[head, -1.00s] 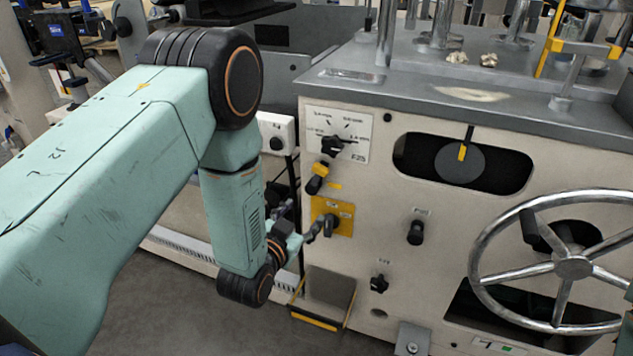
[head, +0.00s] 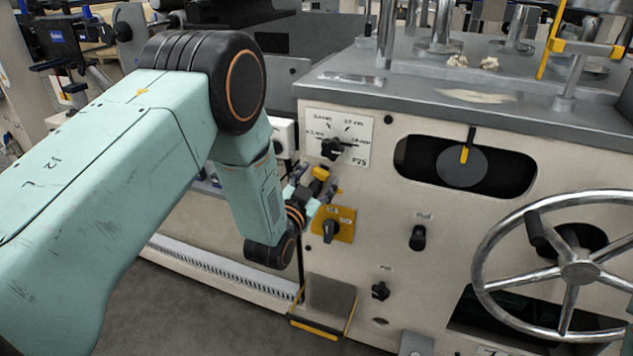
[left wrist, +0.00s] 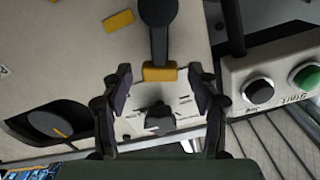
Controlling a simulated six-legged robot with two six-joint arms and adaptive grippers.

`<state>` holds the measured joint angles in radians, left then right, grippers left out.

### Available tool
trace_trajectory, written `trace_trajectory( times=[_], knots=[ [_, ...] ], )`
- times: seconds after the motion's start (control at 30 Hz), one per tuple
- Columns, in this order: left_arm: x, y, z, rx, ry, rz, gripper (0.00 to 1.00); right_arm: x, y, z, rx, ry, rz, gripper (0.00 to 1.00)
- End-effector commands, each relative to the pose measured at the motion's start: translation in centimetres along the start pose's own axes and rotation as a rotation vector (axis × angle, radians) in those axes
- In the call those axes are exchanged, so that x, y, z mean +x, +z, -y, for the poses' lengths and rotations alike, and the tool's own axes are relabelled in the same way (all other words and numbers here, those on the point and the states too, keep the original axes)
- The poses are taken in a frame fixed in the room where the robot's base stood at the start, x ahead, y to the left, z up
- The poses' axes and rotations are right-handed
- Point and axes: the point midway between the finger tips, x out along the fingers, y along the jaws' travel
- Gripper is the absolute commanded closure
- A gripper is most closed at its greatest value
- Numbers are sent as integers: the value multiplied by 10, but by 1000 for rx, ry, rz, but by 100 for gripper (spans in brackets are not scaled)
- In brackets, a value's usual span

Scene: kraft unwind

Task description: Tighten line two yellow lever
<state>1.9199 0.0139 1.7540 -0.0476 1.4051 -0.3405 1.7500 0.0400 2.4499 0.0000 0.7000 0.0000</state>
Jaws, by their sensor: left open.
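The lever with a yellow end (head: 320,173) is on the cream machine front, below the white dial plate. In the left wrist view its black arm runs down from the top to the yellow end (left wrist: 160,74). My left gripper (head: 318,192) is just in front of the lever and hides its lower part in the head view. In the left wrist view the left gripper (left wrist: 160,80) is open, one finger on each side of the yellow end, with visible gaps on both sides. My right gripper is not in view.
The dial plate (head: 355,128) has a black knob (head: 332,148). A yellow plate (head: 347,222) with a black switch is below the lever. A large handwheel (head: 578,272) stands at right. Green and black push buttons (left wrist: 305,75) show in the left wrist view.

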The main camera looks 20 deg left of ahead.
Motion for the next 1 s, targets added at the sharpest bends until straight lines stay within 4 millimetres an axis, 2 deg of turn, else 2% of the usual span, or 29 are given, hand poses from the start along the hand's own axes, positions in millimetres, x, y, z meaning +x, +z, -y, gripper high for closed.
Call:
trace_trajectory(
  times=[0.2,0.9,1.0],
  knots=[
    [0,0,0,0,0,0,40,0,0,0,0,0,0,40],
    [0,0,0,0,0,1,100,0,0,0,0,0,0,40],
    [0,0,0,0,0,1,100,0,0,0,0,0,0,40]
  ],
)
